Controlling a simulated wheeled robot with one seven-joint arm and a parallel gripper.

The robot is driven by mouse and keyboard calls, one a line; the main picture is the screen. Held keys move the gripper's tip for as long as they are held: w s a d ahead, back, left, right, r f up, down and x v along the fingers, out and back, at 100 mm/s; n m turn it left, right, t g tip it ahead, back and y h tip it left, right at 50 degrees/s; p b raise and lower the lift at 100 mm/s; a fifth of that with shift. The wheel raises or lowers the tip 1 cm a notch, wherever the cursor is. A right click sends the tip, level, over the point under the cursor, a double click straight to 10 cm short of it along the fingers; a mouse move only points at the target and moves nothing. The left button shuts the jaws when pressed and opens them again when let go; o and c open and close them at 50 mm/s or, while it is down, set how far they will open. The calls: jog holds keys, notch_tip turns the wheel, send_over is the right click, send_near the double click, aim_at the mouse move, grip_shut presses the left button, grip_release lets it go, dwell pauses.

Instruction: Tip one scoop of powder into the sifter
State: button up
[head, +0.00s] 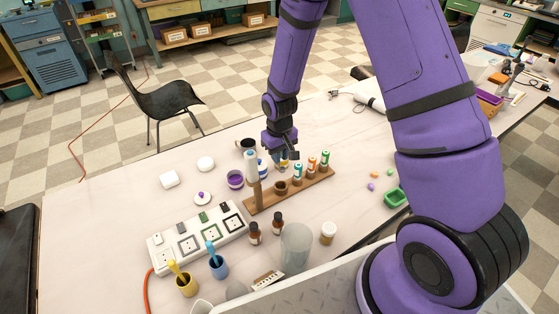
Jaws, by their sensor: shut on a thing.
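My gripper (282,154) is over the middle of the table, just behind the wooden rack (318,184). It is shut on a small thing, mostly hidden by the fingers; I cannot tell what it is. Yellow and blue show just below the fingers. A pale cylinder (251,165) stands close to its left, above a tan post (257,196). A purple-filled tub (235,180) is further left. A yellow scoop handle (174,268) sticks out of a yellow cup (187,286), and a blue one (210,247) out of a blue cup (217,268). I cannot make out which thing is the sifter.
Several small labelled bottles (311,166) stand in the rack. A white power strip (196,237), two brown bottles (254,233), a clear beaker (296,248) and a white-capped jar (328,233) stand in front.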

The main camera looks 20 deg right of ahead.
jog(key=shift+r, duration=2.65)
